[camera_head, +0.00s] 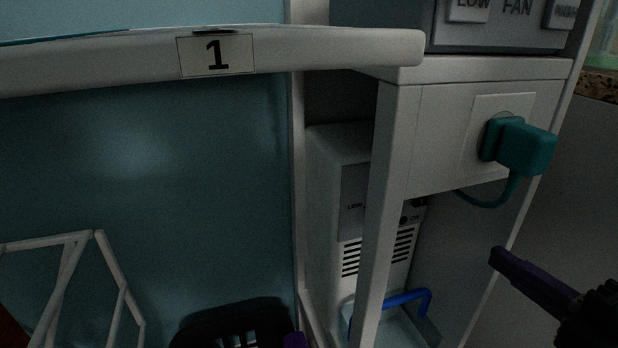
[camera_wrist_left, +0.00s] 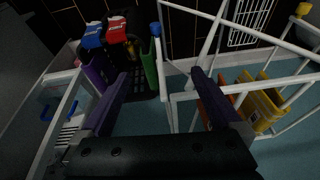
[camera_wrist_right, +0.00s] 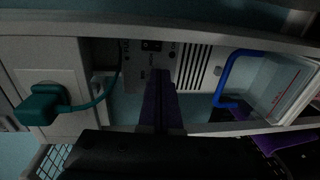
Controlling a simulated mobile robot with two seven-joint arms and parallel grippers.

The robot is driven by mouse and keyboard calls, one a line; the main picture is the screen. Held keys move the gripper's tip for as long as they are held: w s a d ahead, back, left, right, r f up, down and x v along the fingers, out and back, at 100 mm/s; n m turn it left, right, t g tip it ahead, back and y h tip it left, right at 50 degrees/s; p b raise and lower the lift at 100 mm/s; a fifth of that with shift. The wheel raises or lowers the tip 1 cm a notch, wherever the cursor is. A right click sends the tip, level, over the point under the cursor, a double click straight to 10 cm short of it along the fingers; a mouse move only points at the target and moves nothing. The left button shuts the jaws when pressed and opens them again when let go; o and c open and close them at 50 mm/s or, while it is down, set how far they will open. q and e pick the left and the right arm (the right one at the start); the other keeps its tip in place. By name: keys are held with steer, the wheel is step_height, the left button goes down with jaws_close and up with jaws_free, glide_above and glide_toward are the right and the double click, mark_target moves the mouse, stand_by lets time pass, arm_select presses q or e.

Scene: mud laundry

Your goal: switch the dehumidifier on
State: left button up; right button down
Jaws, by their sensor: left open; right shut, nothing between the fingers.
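The dehumidifier (camera_head: 330,165) is a pale box with a grey control panel, dark slotted vents and a tank with a blue handle (camera_head: 410,298). It stands in a lower bay behind a white post that hides part of its front. In the right wrist view its panel (camera_wrist_right: 140,82) shows small dark controls beside the vents. My right gripper (camera_head: 497,257) is shut and empty, to the right of the dehumidifier; in the right wrist view its fingers (camera_wrist_right: 160,77) overlap the panel's picture area. I cannot tell contact. My left gripper (camera_wrist_left: 158,74) is open and empty.
A teal plug (camera_head: 520,145) sits in a socket on the white panel, its cord hanging below. A white shelf edge marked 1 (camera_head: 130,57) crosses above.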

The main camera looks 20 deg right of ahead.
mark_target(422, 204)
steer(key=shift+d, duration=0.1)
steer(key=w+b, duration=0.1)
steer(key=w, duration=0.3)
steer(key=w+d+f+b, duration=0.1)
steer(key=w, duration=0.3)
steer(key=w+b, duration=0.2)
steer(key=w, duration=0.2)
steer(key=shift+w+d+f, duration=0.2)
steer(key=shift+w+f, duration=0.1)
steer(key=shift+f, duration=0.05)
steer(key=shift+w, duration=0.6)
steer(key=shift+w+b, duration=0.15)
steer(key=shift+b, duration=0.75)
steer(key=shift+d+t, duration=0.1)
steer(key=shift+t, duration=0.2)
